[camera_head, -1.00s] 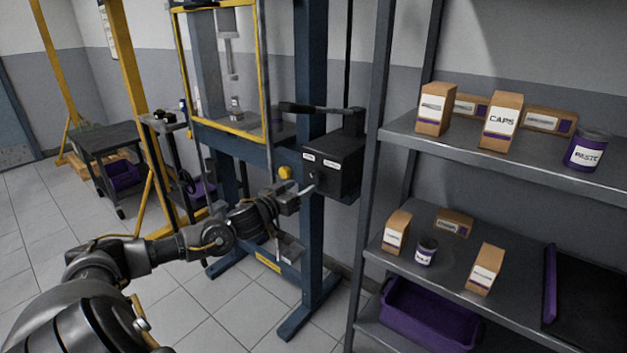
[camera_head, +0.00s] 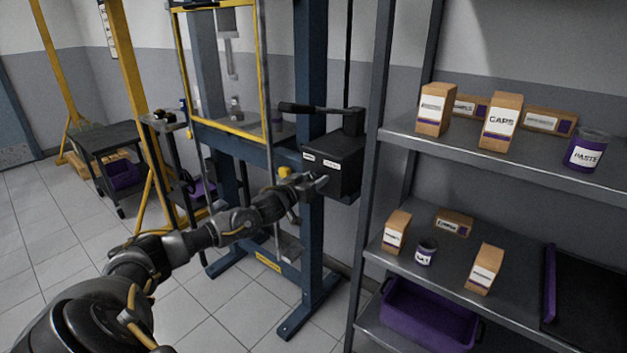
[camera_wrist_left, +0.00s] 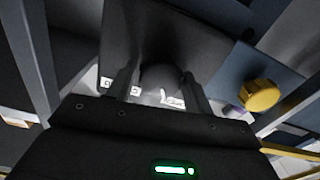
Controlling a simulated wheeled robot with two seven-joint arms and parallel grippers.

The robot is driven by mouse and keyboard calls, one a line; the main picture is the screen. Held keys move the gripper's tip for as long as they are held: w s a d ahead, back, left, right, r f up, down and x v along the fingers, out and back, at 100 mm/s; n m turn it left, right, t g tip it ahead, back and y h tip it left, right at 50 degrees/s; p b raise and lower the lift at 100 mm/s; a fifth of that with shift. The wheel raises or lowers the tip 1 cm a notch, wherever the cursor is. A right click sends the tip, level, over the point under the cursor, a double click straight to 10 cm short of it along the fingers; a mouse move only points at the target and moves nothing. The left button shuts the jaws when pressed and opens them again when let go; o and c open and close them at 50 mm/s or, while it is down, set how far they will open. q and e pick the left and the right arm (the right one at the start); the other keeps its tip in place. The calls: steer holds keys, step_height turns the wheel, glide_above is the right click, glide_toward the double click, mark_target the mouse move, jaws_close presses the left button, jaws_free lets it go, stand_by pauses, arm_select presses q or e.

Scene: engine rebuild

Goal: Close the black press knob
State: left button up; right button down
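The press's black box (camera_head: 345,168) is fixed to the blue press post, with two white labels on its front. In the head view my left gripper (camera_head: 318,183) is at the front face of this box, just below the labels, and it covers the knob there. In the left wrist view my left gripper (camera_wrist_left: 160,90) has its two fingers apart, one on each side of a dark rounded knob (camera_wrist_left: 160,78). Whether the fingers touch the knob is hard to tell. The box face (camera_wrist_left: 165,35) fills the space beyond. My right gripper is in neither view.
A black lever (camera_head: 305,108) sticks out above the box. A yellow knob (camera_head: 285,173) is on the press left of my gripper; it also shows in the wrist view (camera_wrist_left: 260,95). A shelf rack (camera_head: 450,150) with cartons and jars stands close on the right.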

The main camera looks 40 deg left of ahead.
arm_select(q)
steer(key=c, duration=0.7)
steer(key=shift+o, duration=0.2)
